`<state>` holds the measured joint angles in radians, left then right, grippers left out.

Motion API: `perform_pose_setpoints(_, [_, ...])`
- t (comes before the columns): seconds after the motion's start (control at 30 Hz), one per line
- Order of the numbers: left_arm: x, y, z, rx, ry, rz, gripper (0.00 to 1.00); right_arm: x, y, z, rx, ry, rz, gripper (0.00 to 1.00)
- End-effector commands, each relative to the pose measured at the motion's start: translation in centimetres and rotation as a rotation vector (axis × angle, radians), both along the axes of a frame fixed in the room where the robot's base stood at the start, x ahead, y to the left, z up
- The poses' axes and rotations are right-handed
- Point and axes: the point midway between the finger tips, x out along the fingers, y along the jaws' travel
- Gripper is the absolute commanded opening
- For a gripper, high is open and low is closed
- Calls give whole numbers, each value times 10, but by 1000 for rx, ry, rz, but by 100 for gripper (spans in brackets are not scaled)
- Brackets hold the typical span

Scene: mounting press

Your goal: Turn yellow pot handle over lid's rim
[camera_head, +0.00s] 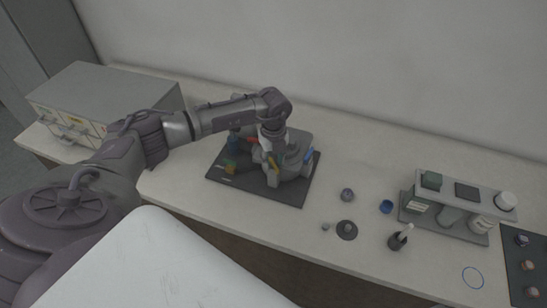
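The grey mounting press (294,165) stands on a dark mat (238,185) near the middle of the counter. A small yellow piece (273,162), which looks like the yellow pot handle, shows at the front of the press. Another yellow piece (230,167) is at its left side. My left arm reaches in from the left, and my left gripper (271,149) points down over the press beside the yellow handle. The fingers are small and dark, so I cannot tell whether they touch it. The lid's rim is partly hidden by the gripper. My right gripper is out of view.
A grey drawer cabinet (110,92) stands at the back left. A rack with jars (447,219) is at the right. A dark tray (525,265) is at the far right.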

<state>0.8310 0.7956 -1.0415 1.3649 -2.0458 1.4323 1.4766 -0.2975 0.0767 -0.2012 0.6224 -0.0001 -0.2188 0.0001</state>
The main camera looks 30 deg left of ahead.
Motion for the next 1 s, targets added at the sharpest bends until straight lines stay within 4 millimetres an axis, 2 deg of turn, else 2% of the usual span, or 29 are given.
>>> perform_pose_setpoints(0.33, [0, 0, -5, 0, 0, 0, 38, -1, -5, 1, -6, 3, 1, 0])
perform_pose_setpoints(0.57, [0, 0, -5, 0, 0, 0, 1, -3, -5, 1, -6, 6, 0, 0])
perform_pose_setpoints(1.0, [0, 0, -6, 1, -1, -42, 0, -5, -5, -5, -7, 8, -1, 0])
